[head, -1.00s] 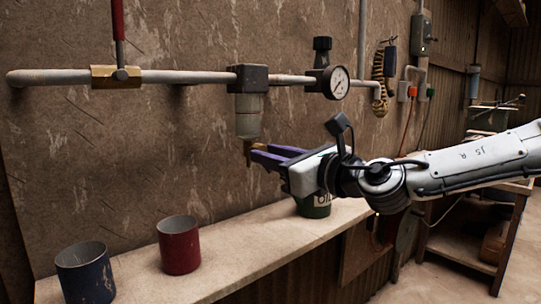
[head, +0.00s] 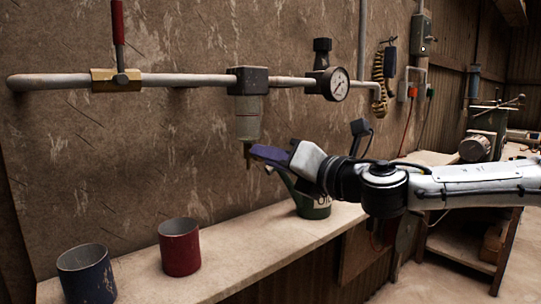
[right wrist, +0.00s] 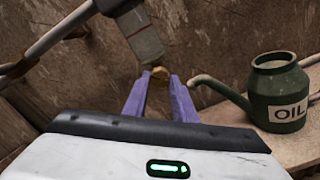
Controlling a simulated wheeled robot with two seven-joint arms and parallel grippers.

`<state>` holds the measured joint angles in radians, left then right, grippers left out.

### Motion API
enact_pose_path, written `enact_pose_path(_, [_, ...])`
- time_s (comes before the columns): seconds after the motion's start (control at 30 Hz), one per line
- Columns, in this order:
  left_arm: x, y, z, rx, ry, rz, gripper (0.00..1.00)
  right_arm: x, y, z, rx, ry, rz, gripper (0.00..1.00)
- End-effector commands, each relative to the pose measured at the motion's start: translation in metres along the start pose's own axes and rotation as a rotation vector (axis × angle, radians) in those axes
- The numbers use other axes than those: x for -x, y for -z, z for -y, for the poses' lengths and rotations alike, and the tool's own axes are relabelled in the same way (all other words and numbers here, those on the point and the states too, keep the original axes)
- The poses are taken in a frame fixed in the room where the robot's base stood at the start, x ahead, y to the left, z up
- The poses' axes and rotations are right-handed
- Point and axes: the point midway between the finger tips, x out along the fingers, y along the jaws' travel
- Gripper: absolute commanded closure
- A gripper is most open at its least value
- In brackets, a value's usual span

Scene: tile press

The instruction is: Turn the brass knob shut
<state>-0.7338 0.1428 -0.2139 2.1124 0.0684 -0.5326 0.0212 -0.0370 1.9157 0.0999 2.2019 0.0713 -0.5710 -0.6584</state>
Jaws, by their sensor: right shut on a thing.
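The brass knob (right wrist: 160,73) sits under the clear bowl (head: 248,120) of the filter unit on the wall pipe. In the head view the knob (head: 248,162) shows as a small brass piece at my fingertips, partly hidden. My right gripper (head: 258,156) comes in from the right with purple fingers, rolled compared with level. In the right wrist view the two fingers (right wrist: 159,85) reach up to either side of the knob, and they are shut on it. My left gripper is not in view.
A green oil can (head: 314,203) stands on the shelf (head: 225,248) just below my right gripper. A red cup (head: 179,247) and a blue cup (head: 86,274) stand to the left. A gauge (head: 336,84) and a red-handled valve (head: 117,79) are on the pipe.

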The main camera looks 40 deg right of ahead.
Motion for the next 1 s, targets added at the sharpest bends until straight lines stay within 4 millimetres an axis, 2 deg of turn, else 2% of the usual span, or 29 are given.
enact_pose_path(0.6, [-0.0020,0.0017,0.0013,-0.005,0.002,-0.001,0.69,-0.0001,0.0007,0.0003,-0.552,0.000,0.000,0.98])
enact_pose_path(1.0, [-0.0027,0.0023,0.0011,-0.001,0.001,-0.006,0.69,0.0000,0.0002,-0.0001,-0.737,0.000,0.000,0.98])
